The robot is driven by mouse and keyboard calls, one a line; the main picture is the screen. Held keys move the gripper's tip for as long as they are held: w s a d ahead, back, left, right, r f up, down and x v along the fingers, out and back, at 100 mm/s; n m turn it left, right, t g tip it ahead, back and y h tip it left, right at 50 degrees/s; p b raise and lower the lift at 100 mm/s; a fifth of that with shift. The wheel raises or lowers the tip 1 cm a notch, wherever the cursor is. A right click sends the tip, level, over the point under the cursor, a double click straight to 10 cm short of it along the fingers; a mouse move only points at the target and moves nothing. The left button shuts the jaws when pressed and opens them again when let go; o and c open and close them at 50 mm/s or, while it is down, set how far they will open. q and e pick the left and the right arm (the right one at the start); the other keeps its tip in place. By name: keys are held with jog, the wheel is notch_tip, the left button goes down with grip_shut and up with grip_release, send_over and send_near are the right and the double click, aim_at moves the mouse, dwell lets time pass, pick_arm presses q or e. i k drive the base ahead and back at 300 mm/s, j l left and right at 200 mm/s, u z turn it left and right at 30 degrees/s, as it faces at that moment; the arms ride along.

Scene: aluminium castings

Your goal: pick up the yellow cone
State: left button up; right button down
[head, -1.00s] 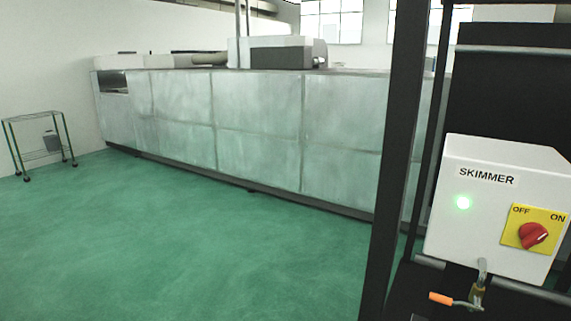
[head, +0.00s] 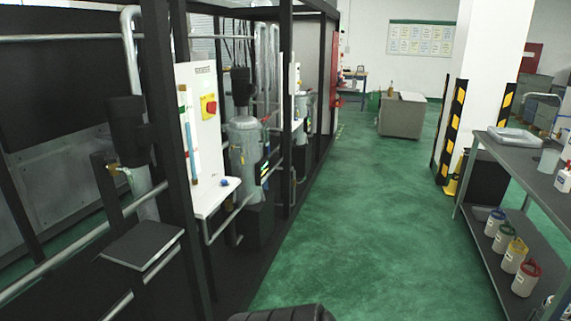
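A small yellow shape (head: 452,186) shows low at the foot of the white column, to the right of the aisle. It may be the yellow cone, but it is small and partly hidden by the dark bin beside it, so I cannot tell for sure. No other yellow cone shows. Neither of my grippers is in view.
The green floor aisle (head: 370,200) is clear down the middle. Machinery in a black frame (head: 180,110) lines the left. A grey shelf table (head: 525,160) with several lidded jugs stands at right. A grey box (head: 401,117) stands far down the aisle.

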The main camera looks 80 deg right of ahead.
aim_at(451, 190)
jog(key=z, duration=3.95)
jog(key=i+j+u, duration=0.1)
jog(key=i+u, duration=0.2)
jog(key=i, duration=0.4)
jog(key=i+u, duration=0.2)
jog(key=i, duration=4.85)
jog(key=i+z, duration=0.3)
jog(key=i, duration=0.15)
jog(key=i+j+z, duration=0.1)
jog(key=i+z, duration=0.2)
jog(key=i, duration=0.15)
jog(key=i+j+z, duration=0.2)
jog(key=i+z, duration=0.15)
jog(key=i, duration=0.05)
